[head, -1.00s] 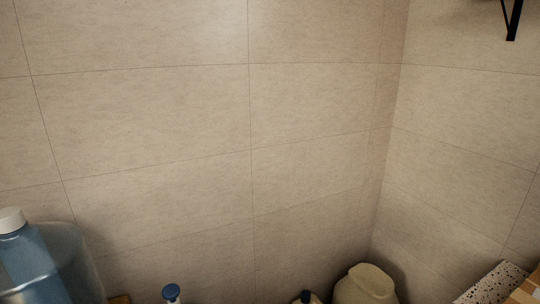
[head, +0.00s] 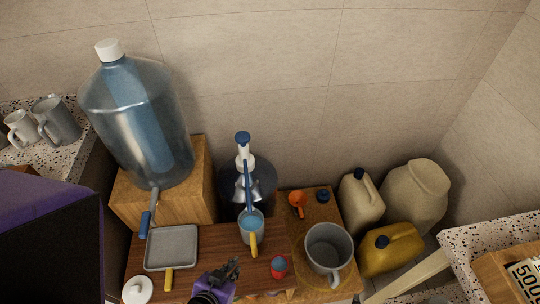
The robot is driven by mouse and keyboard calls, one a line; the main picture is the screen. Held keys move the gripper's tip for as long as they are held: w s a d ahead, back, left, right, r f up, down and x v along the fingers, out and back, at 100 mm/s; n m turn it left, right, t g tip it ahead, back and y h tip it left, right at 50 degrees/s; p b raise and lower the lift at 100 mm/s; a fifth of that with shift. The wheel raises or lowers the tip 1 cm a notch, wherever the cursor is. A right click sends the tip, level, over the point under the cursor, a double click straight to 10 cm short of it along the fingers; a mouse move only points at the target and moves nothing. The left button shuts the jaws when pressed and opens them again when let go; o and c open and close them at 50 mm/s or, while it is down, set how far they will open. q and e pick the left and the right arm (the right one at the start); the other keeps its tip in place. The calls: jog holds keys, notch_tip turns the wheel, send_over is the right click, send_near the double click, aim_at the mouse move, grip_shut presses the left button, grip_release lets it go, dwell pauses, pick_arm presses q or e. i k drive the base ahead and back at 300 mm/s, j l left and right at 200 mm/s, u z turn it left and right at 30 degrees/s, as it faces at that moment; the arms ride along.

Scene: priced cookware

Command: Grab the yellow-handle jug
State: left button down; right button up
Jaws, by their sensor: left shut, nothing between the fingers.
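The jug (head: 243,229) is grey with a yellow handle (head: 253,243) facing the front. It stands upright on the brown wooden top, near the middle of the head view, below a blue-and-white pump. My left gripper (head: 235,265), dark with a purple body, is at the bottom of the view. It is shut and empty, just in front and to the left of the jug's handle. I cannot tell whether it touches the handle. My right gripper is not in view.
A square grey pan (head: 171,246) lies to the left, with a large water bottle (head: 137,120) behind on a wooden block. A red-and-blue item (head: 279,267) and a large grey pot (head: 328,249) stand to the right. Several canisters, including a yellow one (head: 391,249), sit farther right.

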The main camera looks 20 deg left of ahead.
aim_at(251, 227)
jog(key=u, duration=0.85)
jog(key=k+l, duration=0.1)
jog(key=l, duration=0.5)
jog(key=k+l, duration=0.15)
jog(key=l, duration=0.15)
jog(key=l+u, duration=0.05)
